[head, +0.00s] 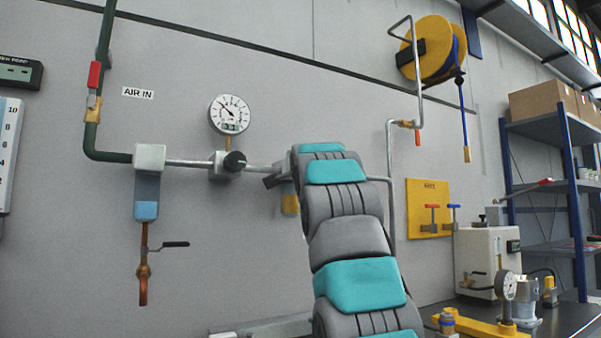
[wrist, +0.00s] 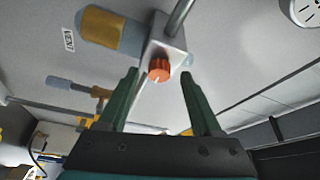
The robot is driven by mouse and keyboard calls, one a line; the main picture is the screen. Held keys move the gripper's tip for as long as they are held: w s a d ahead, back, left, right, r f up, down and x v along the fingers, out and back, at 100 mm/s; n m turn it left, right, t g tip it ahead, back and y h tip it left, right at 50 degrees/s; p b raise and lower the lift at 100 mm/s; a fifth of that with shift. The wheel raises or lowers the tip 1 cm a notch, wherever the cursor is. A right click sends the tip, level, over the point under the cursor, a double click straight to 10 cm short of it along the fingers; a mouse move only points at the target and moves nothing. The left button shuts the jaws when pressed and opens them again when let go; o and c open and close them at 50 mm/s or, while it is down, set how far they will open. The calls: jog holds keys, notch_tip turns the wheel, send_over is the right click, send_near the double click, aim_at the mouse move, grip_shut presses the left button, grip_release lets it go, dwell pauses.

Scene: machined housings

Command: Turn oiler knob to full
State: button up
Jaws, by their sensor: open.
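The oiler shows in the wrist view as a grey metal block with a blue-grey and amber bowl (wrist: 110,32). Its orange ribbed knob (wrist: 158,70) faces the camera and bears a pale mark. My gripper (wrist: 159,75) is open, with its two green fingers apart on either side of the knob in the picture. I cannot tell whether they reach past its face; no contact shows. In the head view my arm hides the knob and most of the oiler; only part of its amber bowl (head: 290,205) shows.
On the wall pipe, left of my arm, are a black regulator knob (head: 235,160), a pressure gauge (head: 229,114) and a filter with a blue bowl (head: 146,210). A yellow board (head: 428,207) with valves hangs at right. A bench (head: 560,320) with equipment stands at lower right.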

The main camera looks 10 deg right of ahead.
jog(key=s+b, duration=0.3)
jog(key=s, duration=0.3)
jog(key=shift+s+a+f+b, duration=0.25)
jog(key=shift+s+f+b, duration=0.15)
jog(key=shift+f, duration=0.05)
jog(key=shift+w, duration=0.1)
